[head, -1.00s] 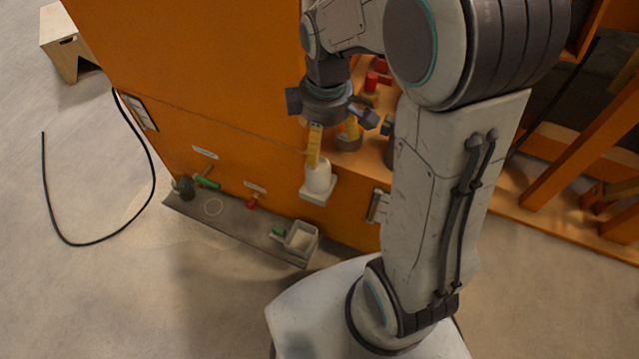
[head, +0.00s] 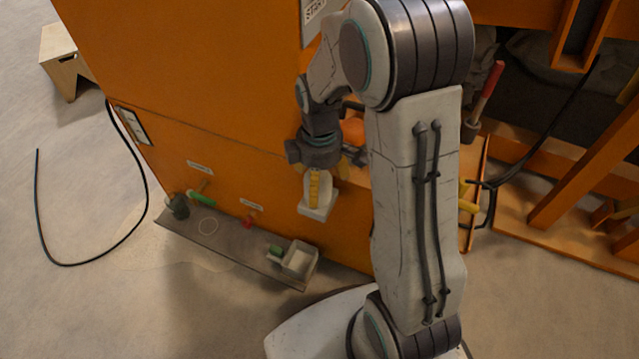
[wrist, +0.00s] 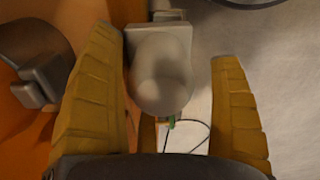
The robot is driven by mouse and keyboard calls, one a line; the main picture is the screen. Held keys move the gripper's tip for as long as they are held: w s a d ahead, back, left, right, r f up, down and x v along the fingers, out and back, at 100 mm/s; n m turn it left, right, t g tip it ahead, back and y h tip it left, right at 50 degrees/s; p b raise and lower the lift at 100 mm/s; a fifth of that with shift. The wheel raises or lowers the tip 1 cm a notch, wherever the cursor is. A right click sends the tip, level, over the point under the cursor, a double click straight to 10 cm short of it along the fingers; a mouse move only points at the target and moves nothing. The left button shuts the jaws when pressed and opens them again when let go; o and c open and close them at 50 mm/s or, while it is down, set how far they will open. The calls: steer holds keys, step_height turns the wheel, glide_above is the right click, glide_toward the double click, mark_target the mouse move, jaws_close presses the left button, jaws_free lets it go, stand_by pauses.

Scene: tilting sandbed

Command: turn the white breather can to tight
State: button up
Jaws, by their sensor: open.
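The white breather can (head: 325,190) stands upright on a white square bracket (head: 318,214) on the front of the orange housing. In the wrist view the can (wrist: 162,78) is pale and rounded, with its square bracket (wrist: 165,38) behind it. My gripper (head: 328,186) points down over the can, with one yellow finger in front of it. In the wrist view my gripper (wrist: 168,65) is open, with a finger on each side of the can. A gap shows on the right; the left finger looks close, and I cannot tell whether it touches.
A grey ledge (head: 235,243) below carries a small open box (head: 299,258). A green-handled valve (head: 200,198) and a red one (head: 250,219) sit above its left part. A black hose (head: 143,205) lies on the floor at left. Floor in front is clear.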

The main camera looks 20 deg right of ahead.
steer(key=shift+f, duration=0.35)
steer(key=shift+c, duration=0.4)
steer(key=c, duration=1.1)
